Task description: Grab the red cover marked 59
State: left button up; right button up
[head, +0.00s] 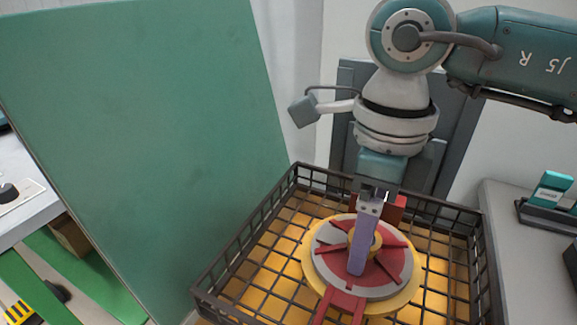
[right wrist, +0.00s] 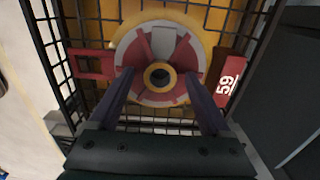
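The red cover (head: 400,262) is a round disc with red spokes, grey sectors and a yellow hub. It lies in a dark wire basket (head: 243,236), with a yellow disc (head: 312,272) showing around its edge. In the right wrist view, the red cover (right wrist: 184,56) has a red frame-like tab at left and a red plate marked 59 (right wrist: 229,84) at right. My right gripper (head: 360,264) points down over the disc. In the right wrist view, its two fingers (right wrist: 159,76) are apart on either side of the hub, with nothing visibly held. Contact with the cover cannot be told. My left gripper is out of view.
A large green panel (head: 140,130) stands left of the basket. A grey counter (head: 510,225) is at right, with a teal item in a dark holder (head: 548,205). The basket's wire walls surround the cover. A white table edge (head: 25,190) is at far left.

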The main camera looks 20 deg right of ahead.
grip_shut()
dwell(0.4)
jog(key=shift+w+r, duration=0.1)
dwell(0.7)
